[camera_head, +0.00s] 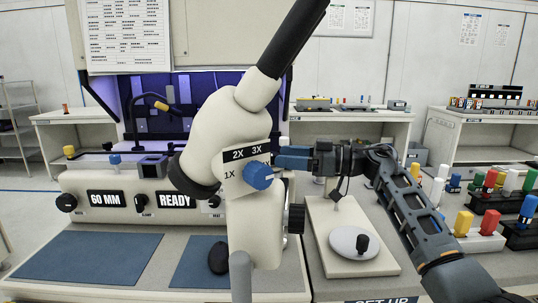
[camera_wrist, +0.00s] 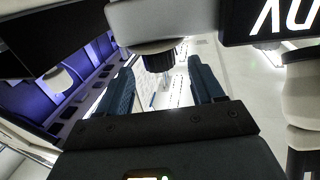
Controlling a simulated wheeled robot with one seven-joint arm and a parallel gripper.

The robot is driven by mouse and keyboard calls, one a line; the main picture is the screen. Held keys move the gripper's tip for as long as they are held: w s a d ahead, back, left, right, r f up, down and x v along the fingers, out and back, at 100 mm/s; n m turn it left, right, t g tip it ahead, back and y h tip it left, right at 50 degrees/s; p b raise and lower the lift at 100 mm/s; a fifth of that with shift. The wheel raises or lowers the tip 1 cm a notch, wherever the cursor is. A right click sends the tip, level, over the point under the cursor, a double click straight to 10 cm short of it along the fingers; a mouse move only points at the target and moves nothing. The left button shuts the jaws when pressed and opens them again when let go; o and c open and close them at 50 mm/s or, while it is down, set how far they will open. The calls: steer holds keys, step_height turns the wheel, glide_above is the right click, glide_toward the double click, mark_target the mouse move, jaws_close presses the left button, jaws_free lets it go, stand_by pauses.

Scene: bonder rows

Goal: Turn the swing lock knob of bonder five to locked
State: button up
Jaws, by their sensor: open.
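The bonder in front has a pale body (camera_head: 88,184) with lit READY (camera_head: 174,201) and 60 MM (camera_head: 105,199) signs. My gripper (camera_head: 292,158) reaches in from the right, partly hidden behind the microscope. In the wrist view, my gripper (camera_wrist: 160,72) is open, its two dark blue fingers apart. A dark ribbed knob (camera_wrist: 159,60) on a pale housing shows between and beyond the fingers. Contact cannot be told, nor whether it is the swing lock knob. Black knobs on the front include one at the left (camera_head: 66,202) and one beside READY (camera_head: 213,202). The bonder's number is not readable.
The cream microscope (camera_head: 255,210), with a blue 1X–3X knob (camera_head: 258,175), stands close in front. A cream stand with a white disc (camera_head: 354,243) is at its right. Blue mats (camera_head: 90,257) lie on the bench. Coloured parts (camera_head: 480,225) stand far right.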

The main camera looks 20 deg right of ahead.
mark_target(272, 153)
steer(key=shift+x, duration=2.15)
steer(key=c, duration=1)
steer(key=shift+o, duration=0.2)
